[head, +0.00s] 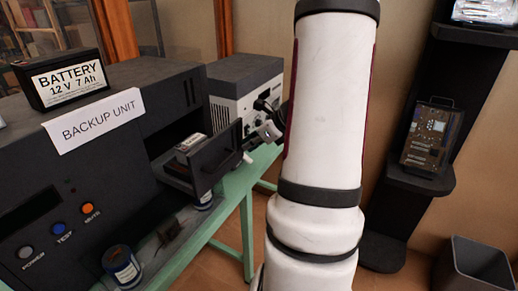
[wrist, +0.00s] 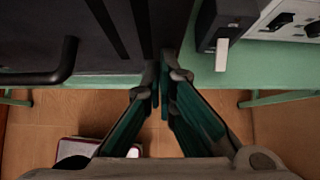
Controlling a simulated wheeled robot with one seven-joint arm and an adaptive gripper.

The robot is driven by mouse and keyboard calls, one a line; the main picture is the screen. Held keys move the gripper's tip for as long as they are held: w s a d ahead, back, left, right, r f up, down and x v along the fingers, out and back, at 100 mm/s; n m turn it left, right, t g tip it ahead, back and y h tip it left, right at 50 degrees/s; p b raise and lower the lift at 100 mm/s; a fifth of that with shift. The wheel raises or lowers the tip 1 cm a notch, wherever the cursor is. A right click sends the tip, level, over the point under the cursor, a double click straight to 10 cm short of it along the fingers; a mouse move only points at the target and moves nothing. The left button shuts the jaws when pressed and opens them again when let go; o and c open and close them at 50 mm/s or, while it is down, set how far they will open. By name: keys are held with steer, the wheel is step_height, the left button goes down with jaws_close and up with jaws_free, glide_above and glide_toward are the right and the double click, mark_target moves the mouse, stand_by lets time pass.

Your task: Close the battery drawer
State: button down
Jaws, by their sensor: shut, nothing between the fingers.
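A dark bar handle (wrist: 55,68) is left of the fingers there. I cannot tell whether the fingertips touch a panel.
A black 12 V battery (head: 62,80) sits on the unit. A grey-white device (head: 235,90) stands behind the drawer on the green table (head: 245,185). Cans (head: 122,268) stand near the unit. Black shelves (head: 420,180) and a grey bin (head: 478,265) are at right.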

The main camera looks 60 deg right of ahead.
steer(key=w, duration=0.9)
steer(key=w+a+b, duration=0.1)
steer(key=w, duration=0.4)
steer(key=shift+w+a, duration=0.1)
steer(key=shift+w, duration=0.5)
steer(key=shift+r, duration=0.1)
